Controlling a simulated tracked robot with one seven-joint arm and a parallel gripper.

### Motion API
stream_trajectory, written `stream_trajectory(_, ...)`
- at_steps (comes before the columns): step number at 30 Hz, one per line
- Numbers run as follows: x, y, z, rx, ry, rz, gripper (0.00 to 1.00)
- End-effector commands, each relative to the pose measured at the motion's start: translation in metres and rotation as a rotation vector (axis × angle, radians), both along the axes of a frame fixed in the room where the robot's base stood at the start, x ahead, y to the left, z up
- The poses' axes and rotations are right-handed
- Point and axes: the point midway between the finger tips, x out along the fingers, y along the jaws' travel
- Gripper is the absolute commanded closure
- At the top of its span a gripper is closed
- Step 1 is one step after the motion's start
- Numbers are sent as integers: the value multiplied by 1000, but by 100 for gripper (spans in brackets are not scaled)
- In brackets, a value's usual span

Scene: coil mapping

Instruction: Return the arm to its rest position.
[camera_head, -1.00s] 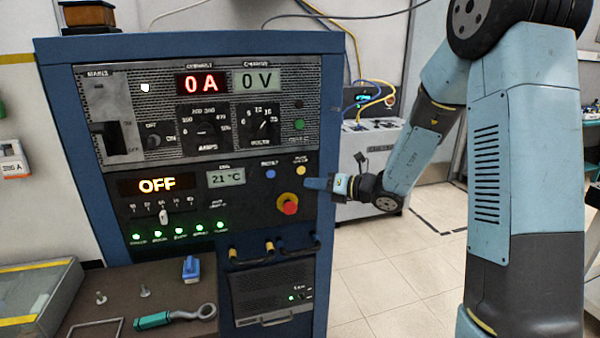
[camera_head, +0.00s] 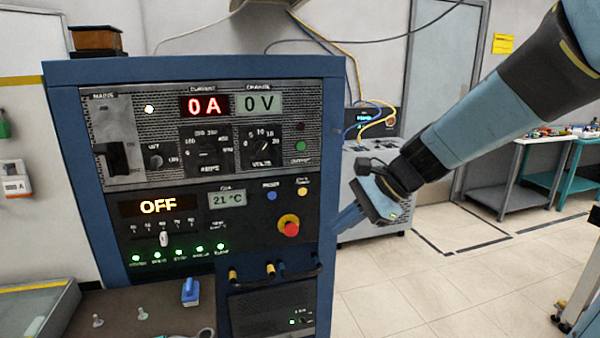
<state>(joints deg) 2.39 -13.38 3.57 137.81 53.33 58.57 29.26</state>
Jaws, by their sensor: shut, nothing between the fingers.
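My arm reaches in from the upper right. My gripper (camera_head: 347,219) is shut and empty. Its fingers point down and left, beside the right edge of the blue power cabinet (camera_head: 339,120). I cannot tell whether the fingertips touch the cabinet side or are apart from it. The cabinet's displays read 0 A, 0 V, OFF and 21 °C. The red knob (camera_head: 289,225) on a yellow base is on its panel, left of my gripper.
A bench (camera_head: 150,310) with a blue clip (camera_head: 190,292) and small bolts stands at the lower left. A grey unit (camera_head: 350,165) with cables is behind my gripper. A workbench (camera_head: 530,160) stands at the far right. Tiled floor (camera_head: 420,290) right of the cabinet is clear.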

Motion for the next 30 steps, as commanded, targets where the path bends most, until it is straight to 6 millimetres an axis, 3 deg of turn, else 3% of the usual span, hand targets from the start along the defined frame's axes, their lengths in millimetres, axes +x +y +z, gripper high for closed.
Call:
stream_trajectory(6, -42, -40, 10, -277, -252, 237, 100)
stream_trajectory(18, -97, -122, 34, -803, -602, 645, 100)
stream_trajectory(24, -109, -144, 44, -957, -670, 755, 100)
stream_trajectory(30, -111, -149, 46, -988, -680, 779, 100)
